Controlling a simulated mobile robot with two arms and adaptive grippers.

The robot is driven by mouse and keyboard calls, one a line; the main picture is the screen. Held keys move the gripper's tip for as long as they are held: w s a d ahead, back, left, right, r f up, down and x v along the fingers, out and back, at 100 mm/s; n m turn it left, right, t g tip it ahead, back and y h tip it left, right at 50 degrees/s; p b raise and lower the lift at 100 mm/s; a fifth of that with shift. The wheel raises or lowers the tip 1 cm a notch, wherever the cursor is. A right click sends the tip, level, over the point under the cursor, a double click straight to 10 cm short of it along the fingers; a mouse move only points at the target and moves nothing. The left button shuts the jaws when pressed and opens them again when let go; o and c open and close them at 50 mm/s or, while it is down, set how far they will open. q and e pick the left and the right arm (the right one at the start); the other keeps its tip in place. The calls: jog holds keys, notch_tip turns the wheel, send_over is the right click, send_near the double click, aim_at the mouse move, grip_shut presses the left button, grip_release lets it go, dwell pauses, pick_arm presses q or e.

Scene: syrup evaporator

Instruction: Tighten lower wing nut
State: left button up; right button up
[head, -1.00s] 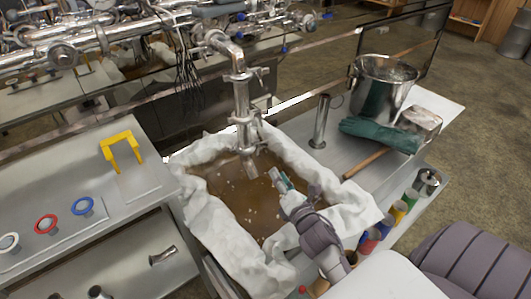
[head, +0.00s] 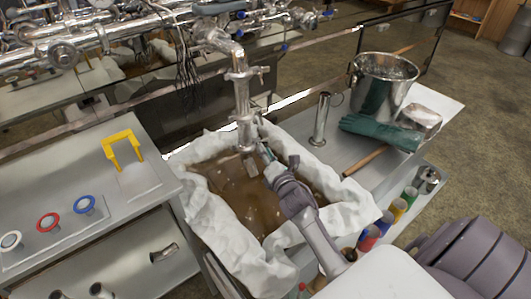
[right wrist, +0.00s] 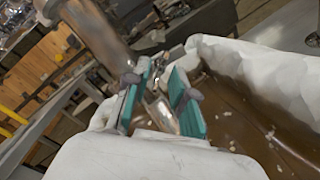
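A steel pipe (head: 241,95) hangs down over the brown liquid in the cloth-lined tank. The lower clamp (head: 244,117) sits around it near its bottom end; its lower wing nut is too small to make out clearly. The upper clamp (head: 240,74) is higher on the pipe. My right gripper (head: 264,153) is just right of the pipe's open end, below the lower clamp. My left gripper is out of view.
White cloth (head: 345,215) drapes over the tank rim around the liquid (head: 235,195). On the right bench are a steel bucket (head: 383,85), green gloves (head: 380,132) and an upright steel tube (head: 321,120). A yellow handle (head: 121,140) stands on the left bench.

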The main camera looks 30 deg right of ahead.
grip_shut()
jog(key=shift+m, duration=0.4)
jog(key=m+p, duration=0.5)
jog(key=m, duration=1.9)
jog(key=shift+f, duration=0.15)
jog(key=shift+m, duration=0.4)
jog(key=shift+o, duration=1.3)
grip_release()
